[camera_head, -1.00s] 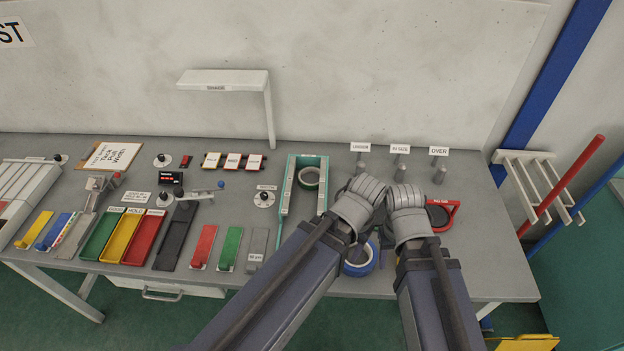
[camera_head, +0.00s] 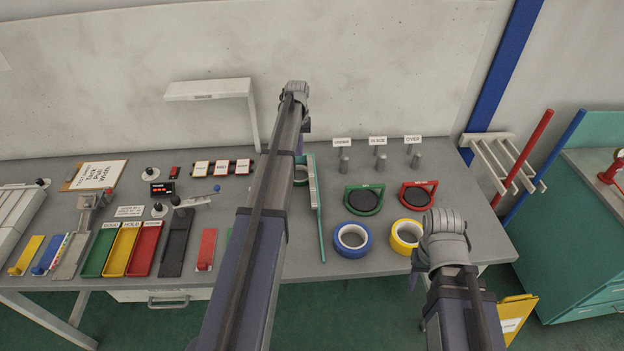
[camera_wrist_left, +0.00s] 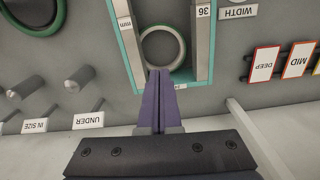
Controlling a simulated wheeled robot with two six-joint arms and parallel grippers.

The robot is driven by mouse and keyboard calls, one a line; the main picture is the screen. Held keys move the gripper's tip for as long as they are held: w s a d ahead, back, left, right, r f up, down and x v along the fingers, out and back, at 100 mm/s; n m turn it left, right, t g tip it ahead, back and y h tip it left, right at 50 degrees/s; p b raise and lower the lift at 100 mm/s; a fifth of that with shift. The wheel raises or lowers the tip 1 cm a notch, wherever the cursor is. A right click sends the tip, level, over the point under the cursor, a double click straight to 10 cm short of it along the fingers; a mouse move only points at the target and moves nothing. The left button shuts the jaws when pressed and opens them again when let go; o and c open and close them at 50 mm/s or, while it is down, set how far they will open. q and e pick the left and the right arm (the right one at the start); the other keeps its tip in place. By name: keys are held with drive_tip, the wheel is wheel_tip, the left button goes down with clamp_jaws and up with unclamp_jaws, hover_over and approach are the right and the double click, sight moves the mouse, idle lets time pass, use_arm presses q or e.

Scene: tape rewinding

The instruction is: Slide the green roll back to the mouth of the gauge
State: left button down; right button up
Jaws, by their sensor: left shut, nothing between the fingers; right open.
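The green roll (camera_wrist_left: 181,47) lies flat inside the teal gauge (camera_wrist_left: 131,50), between its two rails, near the gauge's far, closed end. In the head view a sliver of the roll (camera_head: 302,174) shows beside my left arm, next to the gauge's right rail (camera_head: 318,205); the arm hides the rest. My left gripper (camera_wrist_left: 160,78) is shut and empty, its fingertips at the roll's wall-side edge; I cannot tell if they touch. In the head view the left gripper (camera_head: 304,132) is mostly hidden. My right gripper (camera_head: 414,274) is open and empty by the table's front edge.
A blue roll (camera_head: 352,239), a yellow roll (camera_head: 406,235), a green-rimmed pad (camera_head: 363,199) and a red-rimmed pad (camera_head: 417,195) lie right of the gauge. Short pegs (camera_head: 380,162) stand behind them. A white shelf bracket (camera_head: 208,90) rises left of my left gripper.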

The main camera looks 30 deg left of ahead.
sight(298, 174)
use_arm(q)
drive_tip(key=shift+w+a, duration=0.35)
drive_tip(key=shift+a, duration=0.3)
drive_tip(key=shift+f, duration=0.1)
wheel_tip(298, 174, down, 10)
drive_tip(key=b, duration=1)
drive_tip(key=shift+f+b, duration=0.25)
drive_tip(key=shift+b, duration=0.15)
drive_tip(key=s, duration=0.1)
drive_tip(key=s+d, duration=0.2)
drive_tip(key=shift+s+r+p, duration=0.3)
drive_tip(key=shift+r+p, duration=0.05)
drive_tip(key=shift+p, duration=0.05)
